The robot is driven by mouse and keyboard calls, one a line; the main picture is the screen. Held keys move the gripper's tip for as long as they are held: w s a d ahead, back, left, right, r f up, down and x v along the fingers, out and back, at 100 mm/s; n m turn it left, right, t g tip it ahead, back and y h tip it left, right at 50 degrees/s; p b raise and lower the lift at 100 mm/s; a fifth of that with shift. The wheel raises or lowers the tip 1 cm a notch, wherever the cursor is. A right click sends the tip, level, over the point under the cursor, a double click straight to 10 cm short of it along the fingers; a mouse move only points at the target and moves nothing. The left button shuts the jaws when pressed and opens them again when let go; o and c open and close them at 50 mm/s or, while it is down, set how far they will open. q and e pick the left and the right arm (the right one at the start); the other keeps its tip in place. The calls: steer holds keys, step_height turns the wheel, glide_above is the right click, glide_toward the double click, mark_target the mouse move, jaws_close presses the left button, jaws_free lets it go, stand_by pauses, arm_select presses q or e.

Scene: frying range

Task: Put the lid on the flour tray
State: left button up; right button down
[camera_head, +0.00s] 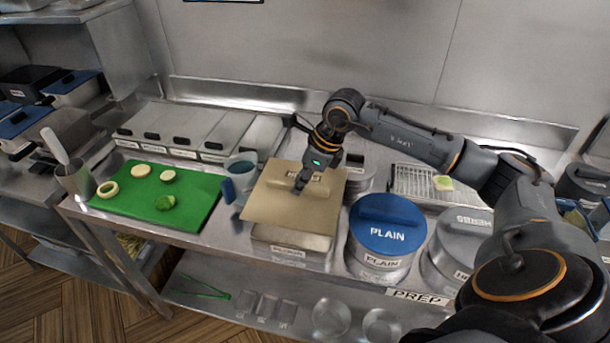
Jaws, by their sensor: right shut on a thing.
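The tan square lid (270,207) is level or nearly so, over the steel flour tray (292,241) in the middle of the counter. The tray's front wall and its label show below the lid; the tray's inside is hidden. I cannot tell whether the lid touches the rim all round. My right gripper (299,187) points down at the lid's middle and is shut on its handle, which it partly hides. My left gripper is not in view.
A green cutting board (160,196) with vegetable pieces lies left. A blue-handled jug (241,172) stands close to the lid's left edge. A blue-lidded PLAIN tub (388,226) stands close on the right, with a grey tub (460,250) beyond. A wire rack (415,182) lies behind.

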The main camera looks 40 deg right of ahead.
mark_target(304, 195)
steer(key=shift+w+d+f+b, duration=0.1)
steer(key=shift+f+b, duration=0.1)
steer(key=shift+f, duration=0.3)
steer(key=shift+w+f+b, duration=0.1)
steer(key=shift+f+b, duration=0.05)
steer(key=shift+f, duration=0.3)
step_height(304, 195, down, 4)
steer(key=b, duration=0.2)
steer(key=shift+s+r+b, duration=0.15)
steer(key=shift+r+b, duration=0.05)
steer(key=shift+b, duration=0.1)
steer(key=shift+f+b, duration=0.3)
steer(key=shift+f, duration=0.1)
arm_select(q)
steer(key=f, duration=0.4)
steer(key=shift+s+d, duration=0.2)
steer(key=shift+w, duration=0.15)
arm_select(e)
steer(key=shift+r, duration=0.1)
arm_select(q)
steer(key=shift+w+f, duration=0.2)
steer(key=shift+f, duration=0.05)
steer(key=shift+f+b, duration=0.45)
steer(key=shift+b, duration=0.15)
arm_select(e)
steer(key=shift+f, duration=0.35)
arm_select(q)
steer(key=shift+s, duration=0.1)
